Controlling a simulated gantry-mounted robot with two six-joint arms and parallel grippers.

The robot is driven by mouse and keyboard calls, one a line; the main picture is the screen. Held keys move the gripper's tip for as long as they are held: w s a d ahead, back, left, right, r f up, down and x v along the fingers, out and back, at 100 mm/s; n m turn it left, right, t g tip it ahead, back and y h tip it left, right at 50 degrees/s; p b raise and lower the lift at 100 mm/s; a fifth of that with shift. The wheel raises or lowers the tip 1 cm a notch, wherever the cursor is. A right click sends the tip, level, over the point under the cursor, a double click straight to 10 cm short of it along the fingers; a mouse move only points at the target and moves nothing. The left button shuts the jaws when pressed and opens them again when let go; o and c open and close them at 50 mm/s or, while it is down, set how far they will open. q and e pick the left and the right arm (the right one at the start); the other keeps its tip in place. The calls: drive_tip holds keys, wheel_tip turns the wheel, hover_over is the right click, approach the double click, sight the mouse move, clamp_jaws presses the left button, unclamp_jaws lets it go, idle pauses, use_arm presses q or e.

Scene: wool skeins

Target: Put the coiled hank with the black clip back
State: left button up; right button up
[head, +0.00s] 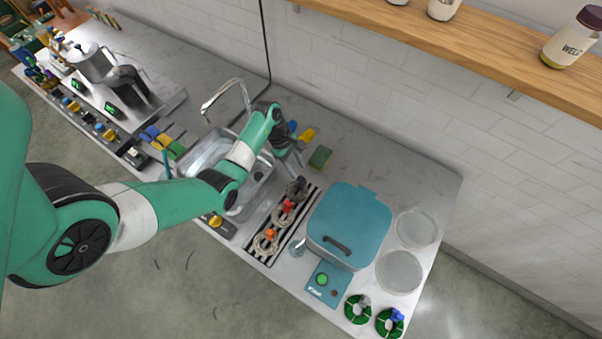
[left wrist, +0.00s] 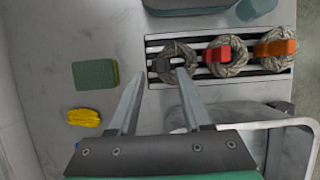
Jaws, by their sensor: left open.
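The coiled hank with the black clip (head: 296,187) is a grey-beige ring at the back end of a striped slotted rack (head: 263,257). In the left wrist view the hank (left wrist: 176,62) lies just beyond my fingertips, its black clip on its left part. My left gripper (head: 296,160) is open and empty; in the left wrist view its fingers (left wrist: 160,76) point at the hank, the right fingertip overlapping its near edge. I cannot tell whether it touches. Similar hanks with a red clip (left wrist: 226,55) and an orange clip (left wrist: 275,47) lie along the same rack. My right gripper is not in view.
A sink (head: 212,153) with a tap is left of the rack, a teal lidded box (head: 350,220) right of it. Behind are a green sponge (head: 320,157) and a yellow cloth (left wrist: 84,117).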

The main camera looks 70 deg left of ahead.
use_arm(q)
drive_tip(key=v, duration=0.6)
drive_tip(key=shift+p, duration=0.4)
drive_tip(key=shift+r, duration=0.1)
